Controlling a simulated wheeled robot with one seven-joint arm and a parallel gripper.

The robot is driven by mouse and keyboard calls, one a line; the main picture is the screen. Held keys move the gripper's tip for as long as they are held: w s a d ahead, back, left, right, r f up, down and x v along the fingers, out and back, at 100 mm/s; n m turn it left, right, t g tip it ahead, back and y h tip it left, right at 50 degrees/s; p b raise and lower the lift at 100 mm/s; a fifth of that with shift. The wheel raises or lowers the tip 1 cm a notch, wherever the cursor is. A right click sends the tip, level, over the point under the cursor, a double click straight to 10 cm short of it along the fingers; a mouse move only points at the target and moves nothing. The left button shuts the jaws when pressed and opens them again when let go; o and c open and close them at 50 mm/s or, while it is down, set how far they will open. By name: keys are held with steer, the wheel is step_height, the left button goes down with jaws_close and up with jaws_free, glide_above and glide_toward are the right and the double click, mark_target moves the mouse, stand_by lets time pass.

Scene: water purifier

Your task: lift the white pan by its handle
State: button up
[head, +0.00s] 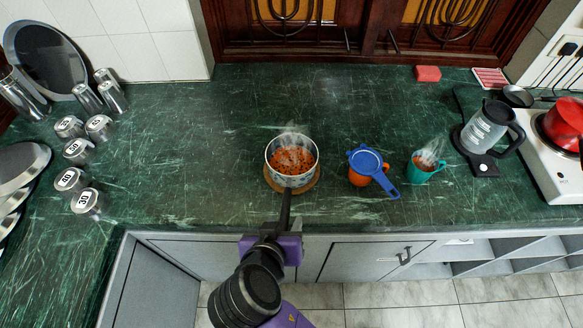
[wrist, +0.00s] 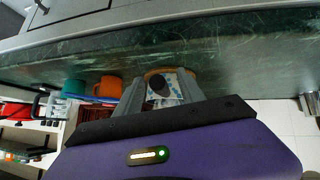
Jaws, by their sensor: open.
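The white pan (head: 284,177) has a dark pattern on its side and stands upright on a round wooden trivet (head: 306,187). It holds steaming orange-red food. Its dark handle (head: 286,205) points toward me over the counter's front edge. My gripper (head: 278,232) is at the near end of the handle. In the wrist view, my gripper (wrist: 162,88) is open, and the round dark handle end (wrist: 161,86) shows between its two grey fingers, with the patterned pan side (wrist: 187,86) behind. I cannot tell whether a finger touches the handle.
Right of the pan are an orange mug (head: 359,178) with a blue strainer (head: 366,160), and a steaming teal mug (head: 420,174). Farther right are a kettle (head: 485,128) and a stove (head: 556,170). Metal canisters (head: 86,202) stand at left. The counter between them and the pan is clear.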

steer(key=shift+w+f, duration=0.2)
steer(key=shift+w, duration=0.05)
jaws_close()
steer(key=shift+r, duration=0.2)
step_height(320, 180, up, 20)
steer(key=p, duration=0.1)
steer(key=shift+f+p, duration=0.2)
steer(key=shift+p, duration=0.1)
stand_by(1.1)
stand_by(0.4)
steer(key=shift+r, duration=0.2)
